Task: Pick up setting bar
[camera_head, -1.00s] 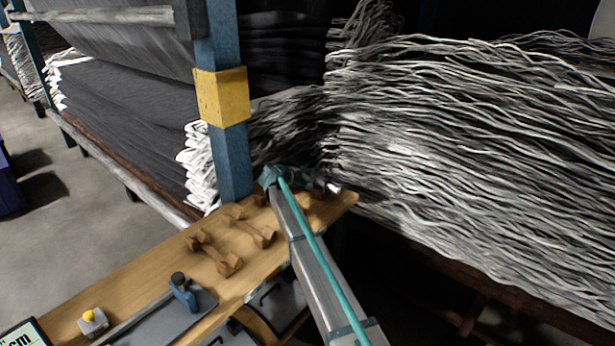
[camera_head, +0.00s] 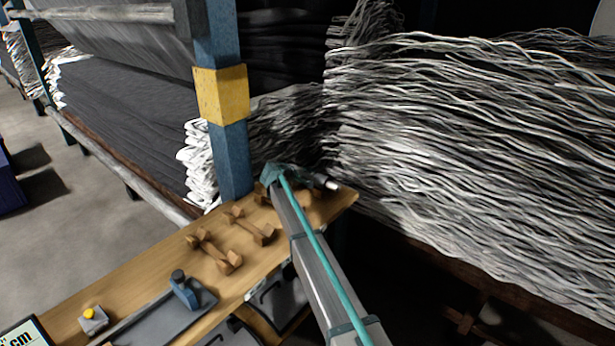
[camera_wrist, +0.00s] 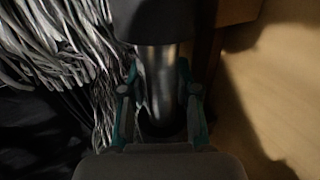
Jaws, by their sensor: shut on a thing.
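The setting bar (camera_wrist: 160,85) is a shiny metal cylinder with a dark, wider part at the top of the wrist view. My gripper (camera_wrist: 159,80) has its two teal-edged fingers on either side of the metal and is shut on it. In the head view my gripper (camera_head: 290,182) is at the far right end of the wooden bench, mostly hidden behind my wrist. A pale end (camera_head: 331,184) that seems to belong to the bar sticks out to its right. I cannot tell whether the bar still touches its wooden support.
The wooden bench (camera_head: 130,268) carries wooden cradles (camera_head: 215,252), a blue-handled tool on a grey tray (camera_head: 195,305) and a small yellow-topped block (camera_head: 91,318). A blue post (camera_head: 232,160) stands close behind my gripper. Stacked grey wavy sheets (camera_head: 460,150) fill the right.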

